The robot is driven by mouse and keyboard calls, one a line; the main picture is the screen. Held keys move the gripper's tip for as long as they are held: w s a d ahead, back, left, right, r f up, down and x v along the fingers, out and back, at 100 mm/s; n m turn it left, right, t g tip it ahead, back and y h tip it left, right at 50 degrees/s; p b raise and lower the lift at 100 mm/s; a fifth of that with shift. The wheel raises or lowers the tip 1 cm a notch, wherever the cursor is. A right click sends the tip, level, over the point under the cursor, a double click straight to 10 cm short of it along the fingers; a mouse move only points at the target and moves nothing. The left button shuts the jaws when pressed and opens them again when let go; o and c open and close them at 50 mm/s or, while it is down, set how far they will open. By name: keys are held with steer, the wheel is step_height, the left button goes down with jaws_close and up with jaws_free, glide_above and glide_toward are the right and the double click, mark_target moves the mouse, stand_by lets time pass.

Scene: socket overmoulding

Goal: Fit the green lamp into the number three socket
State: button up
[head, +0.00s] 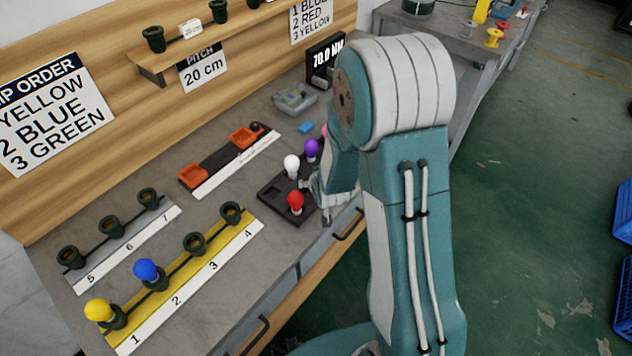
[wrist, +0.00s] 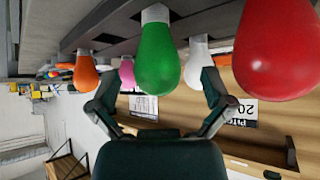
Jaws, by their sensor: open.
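The green lamp (wrist: 160,60) stands between my gripper's spread fingers (wrist: 158,92) in the wrist view, which is upside down. The fingers are open with gaps beside the bulb. In the head view my arm hides the green lamp, and little of my gripper (head: 312,186) shows at the dark lamp tray (head: 271,193). The number three socket (head: 194,244) is an empty dark green cup on the yellow strip (head: 183,277). The yellow lamp (head: 99,311) is in socket one and the blue lamp (head: 147,270) in socket two. Socket four (head: 231,212) is empty.
Red (head: 295,202), white (head: 291,165) and purple (head: 311,149) lamps stand around my gripper; pink (wrist: 127,72) and orange (wrist: 86,73) ones show too. A strip of empty sockets (head: 110,228) lies behind the yellow one. Orange bins (head: 193,176) sit farther back. Bench between tray and yellow strip is clear.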

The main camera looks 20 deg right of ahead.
steer(key=shift+x, duration=0.85)
steer(key=shift+d, duration=0.15)
steer(key=shift+c, duration=0.3)
steer(key=c, duration=1)
steer(key=shift+c, duration=0.2)
steer(key=shift+r, duration=0.15)
